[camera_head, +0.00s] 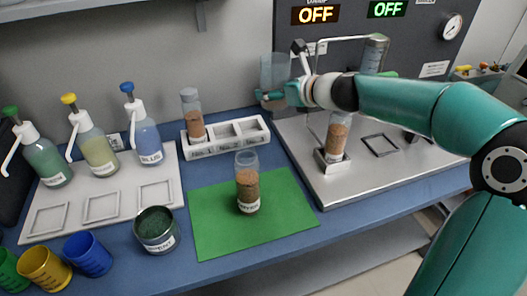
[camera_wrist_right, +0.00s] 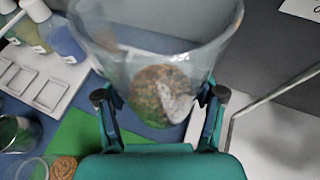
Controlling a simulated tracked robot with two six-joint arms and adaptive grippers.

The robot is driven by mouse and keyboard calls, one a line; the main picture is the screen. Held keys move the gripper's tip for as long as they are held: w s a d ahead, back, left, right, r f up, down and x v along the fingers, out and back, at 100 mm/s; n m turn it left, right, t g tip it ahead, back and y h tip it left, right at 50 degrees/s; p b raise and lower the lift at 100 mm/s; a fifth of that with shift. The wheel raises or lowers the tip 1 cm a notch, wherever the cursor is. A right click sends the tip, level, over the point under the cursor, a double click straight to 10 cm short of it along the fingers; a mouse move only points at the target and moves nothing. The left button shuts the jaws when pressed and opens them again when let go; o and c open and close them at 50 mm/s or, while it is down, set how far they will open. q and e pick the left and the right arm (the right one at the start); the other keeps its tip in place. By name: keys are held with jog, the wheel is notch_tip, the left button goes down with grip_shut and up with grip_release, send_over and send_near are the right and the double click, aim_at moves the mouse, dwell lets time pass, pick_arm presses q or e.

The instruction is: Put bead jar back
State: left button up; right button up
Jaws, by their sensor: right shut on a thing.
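My right gripper (camera_head: 272,98) is shut on a clear jar (camera_head: 274,72), held up in front of the wall behind the white rack. In the right wrist view the clear jar (camera_wrist_right: 160,45) fills the top, between the fingers (camera_wrist_right: 160,108); a brown-green mass and a pale patch show through it. Whether these are inside it is unclear. A jar of brown grains (camera_head: 193,122) stands in the left slot of the white rack (camera_head: 257,124); the other two slots look empty. Another brown-filled jar (camera_head: 247,190) stands on the green mat (camera_head: 290,205). My left gripper is out of view.
A third brown-filled jar (camera_head: 338,135) stands in a holder on the steel plate (camera_head: 390,180). A pot of dark green grains (camera_head: 156,232) stands left of the mat. Several pump bottles and coloured cups fill the left side.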

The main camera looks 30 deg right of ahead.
jog(key=f+b, duration=0.5)
jog(key=f, duration=0.2)
jog(key=f+b, duration=0.6)
jog(key=f, duration=0.2)
jog(key=shift+w+a, duration=0.1)
jog(key=shift+w, duration=0.1)
notch_tip(320, 180, down, 5)
jog(key=b, duration=0.4)
jog(key=shift+r, duration=0.1)
jog(key=o, duration=1.4)
